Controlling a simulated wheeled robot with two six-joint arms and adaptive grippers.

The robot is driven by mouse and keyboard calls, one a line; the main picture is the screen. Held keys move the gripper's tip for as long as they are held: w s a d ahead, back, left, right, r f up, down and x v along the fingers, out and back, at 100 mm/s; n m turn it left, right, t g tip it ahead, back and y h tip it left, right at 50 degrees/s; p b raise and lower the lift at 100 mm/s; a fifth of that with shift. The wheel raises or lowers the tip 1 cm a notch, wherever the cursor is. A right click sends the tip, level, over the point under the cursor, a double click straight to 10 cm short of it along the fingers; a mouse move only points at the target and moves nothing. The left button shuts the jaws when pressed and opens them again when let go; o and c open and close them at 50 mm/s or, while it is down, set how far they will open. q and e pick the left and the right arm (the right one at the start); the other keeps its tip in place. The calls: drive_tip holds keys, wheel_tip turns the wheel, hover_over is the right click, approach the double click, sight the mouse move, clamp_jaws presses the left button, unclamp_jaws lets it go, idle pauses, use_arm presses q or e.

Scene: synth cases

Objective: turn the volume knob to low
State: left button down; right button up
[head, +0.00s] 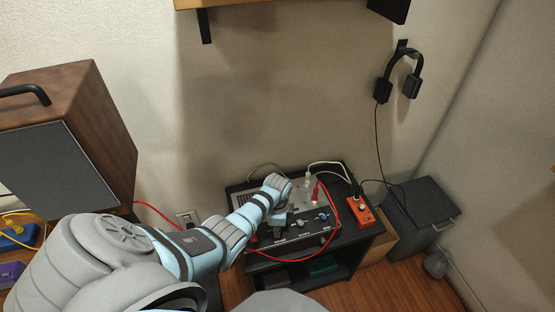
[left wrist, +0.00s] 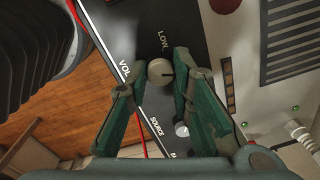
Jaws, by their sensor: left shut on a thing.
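The volume knob (left wrist: 158,72) is a round beige knob on a black panel strip (left wrist: 142,42), beside the white words VOL and LOW. A dark mark on its face points roughly right in the left wrist view, while LOW is printed above it. My left gripper (left wrist: 156,80) has its green fingers on both sides of the knob and is shut on it. In the head view my left gripper (head: 279,212) reaches down onto the synth case (head: 310,234) and hides the knob. My right gripper is not in view.
A smaller knob (left wrist: 182,129) sits near the SOURCE label, close to my fingers. A red cable (head: 335,215) loops around the case, and white cables (head: 330,164) plug in behind. An orange box (head: 362,211) stands to the right. A large speaker (head: 85,140) is at the left.

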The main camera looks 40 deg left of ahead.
use_arm(q)
drive_tip(key=n+p, duration=0.1)
drive_tip(key=n, duration=0.2)
drive_tip(key=shift+r+n, duration=0.1)
drive_tip(key=shift+n, duration=0.3)
drive_tip(key=n, duration=0.3)
drive_tip(key=shift+n+p, duration=0.3)
drive_tip(key=n, duration=0.4)
drive_tip(key=shift+w+n, duration=0.1)
drive_tip(key=shift+n, duration=0.2)
drive_tip(key=shift+a+n+g, duration=0.1)
drive_tip(key=shift+n+g, duration=0.2)
drive_tip(key=shift+n, duration=1.6)
drive_tip(key=c, duration=1.4)
unclamp_jaws()
